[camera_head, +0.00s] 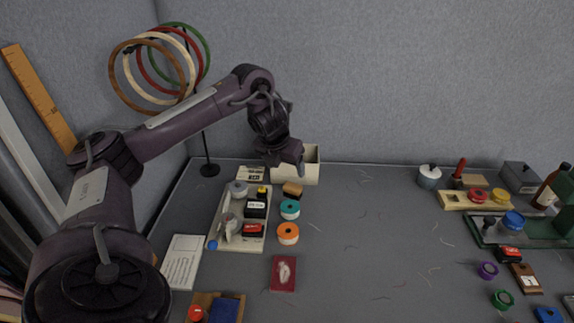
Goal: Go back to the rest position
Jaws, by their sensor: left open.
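My left arm comes in from the left and arches over the left part of the table (365,235). My left gripper (300,170) hangs at the arm's end, pointing down, in front of a cream open box (311,165) near the back wall. The gripper is small and dark here; it is open and I see nothing held in it. The arm hides part of the back left area. My right gripper is not in view.
A cream tray (221,243) with small items stands below the arm. Teal (290,209) and orange (288,233) rolls sit beside it. A stand of coloured hoops (209,169) is behind the arm. A green tray (487,234) is at right. The table's middle is mostly clear.

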